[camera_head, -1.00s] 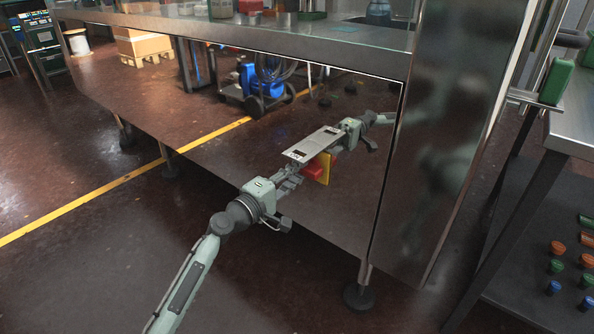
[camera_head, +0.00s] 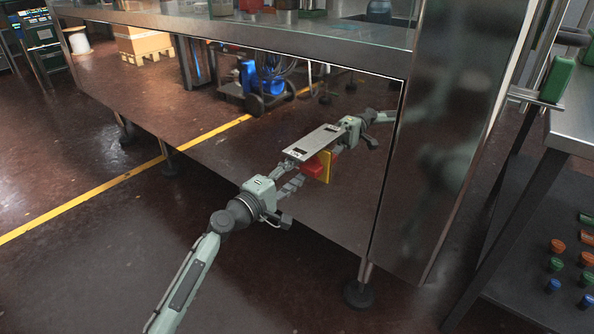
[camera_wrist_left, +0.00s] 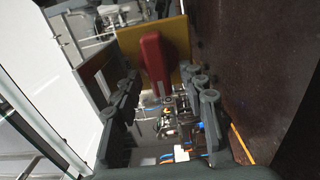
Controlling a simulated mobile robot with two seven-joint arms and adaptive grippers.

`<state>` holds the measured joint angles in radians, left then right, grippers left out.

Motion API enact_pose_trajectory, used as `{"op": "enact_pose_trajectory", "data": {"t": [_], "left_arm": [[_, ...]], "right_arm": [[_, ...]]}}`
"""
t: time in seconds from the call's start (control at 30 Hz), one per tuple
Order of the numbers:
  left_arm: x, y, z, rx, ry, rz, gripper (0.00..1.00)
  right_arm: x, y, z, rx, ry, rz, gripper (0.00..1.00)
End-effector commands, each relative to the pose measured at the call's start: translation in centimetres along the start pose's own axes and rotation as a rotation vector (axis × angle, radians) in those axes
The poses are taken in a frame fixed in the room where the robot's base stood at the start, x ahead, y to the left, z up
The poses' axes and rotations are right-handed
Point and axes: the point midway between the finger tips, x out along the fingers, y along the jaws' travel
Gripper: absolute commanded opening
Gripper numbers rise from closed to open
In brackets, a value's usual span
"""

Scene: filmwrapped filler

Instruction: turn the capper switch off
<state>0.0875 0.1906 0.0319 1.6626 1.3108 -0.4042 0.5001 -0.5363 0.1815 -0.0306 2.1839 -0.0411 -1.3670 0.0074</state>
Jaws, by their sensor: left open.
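The capper switch is a red handle (camera_head: 312,171) on a yellow plate (camera_head: 326,167), set on the machine's shiny front panel. A grey metal plate (camera_head: 313,142) sits just above it. My left gripper (camera_head: 293,178) is open in front of the switch, slightly to its left. In the left wrist view, the red handle (camera_wrist_left: 153,62) stands roughly upright on its yellow plate (camera_wrist_left: 180,42), ahead of the open fingers of my left gripper (camera_wrist_left: 165,90). The handle lies in line with the gap between the fingers. I cannot tell whether they touch it. My right gripper is not in view.
The steel machine's mirror-like panel (camera_head: 230,135) reflects my arm and the room. A steel post (camera_head: 445,150) stands right of the panel. Further right is a table (camera_head: 575,125) with coloured caps on a lower shelf (camera_head: 510,285). The floor in front is clear.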

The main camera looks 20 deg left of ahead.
Motion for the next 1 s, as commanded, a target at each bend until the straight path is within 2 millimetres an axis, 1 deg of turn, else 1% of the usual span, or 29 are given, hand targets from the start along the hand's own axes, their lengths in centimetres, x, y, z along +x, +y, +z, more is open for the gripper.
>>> {"op": "enact_pose_trajectory", "data": {"t": [0.17,0.27,0.5,0.6,0.7,0.83,1.0], "left_arm": [[-0.5,-0.1,0.0,0.001,0.000,-0.001,0.41],[-1.8,-0.1,0.0,0.002,0.000,-0.002,0.41],[-7.0,-0.2,0.0,0.002,0.000,-0.004,0.41],[-8.9,-0.1,0.0,0.000,0.000,-0.003,0.41],[-10.5,-0.1,0.0,-0.001,0.000,-0.002,0.41],[-11.6,0.0,0.0,0.000,0.000,-0.001,0.41],[-12.1,0.0,0.0,0.000,0.000,0.000,0.41]], "right_arm": [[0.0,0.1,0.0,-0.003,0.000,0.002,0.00],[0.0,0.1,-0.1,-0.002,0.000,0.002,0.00],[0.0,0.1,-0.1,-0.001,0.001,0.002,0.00],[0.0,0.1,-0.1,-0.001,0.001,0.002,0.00],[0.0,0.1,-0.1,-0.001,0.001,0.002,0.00],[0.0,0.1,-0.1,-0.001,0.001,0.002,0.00],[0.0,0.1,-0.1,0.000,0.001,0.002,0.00]]}}
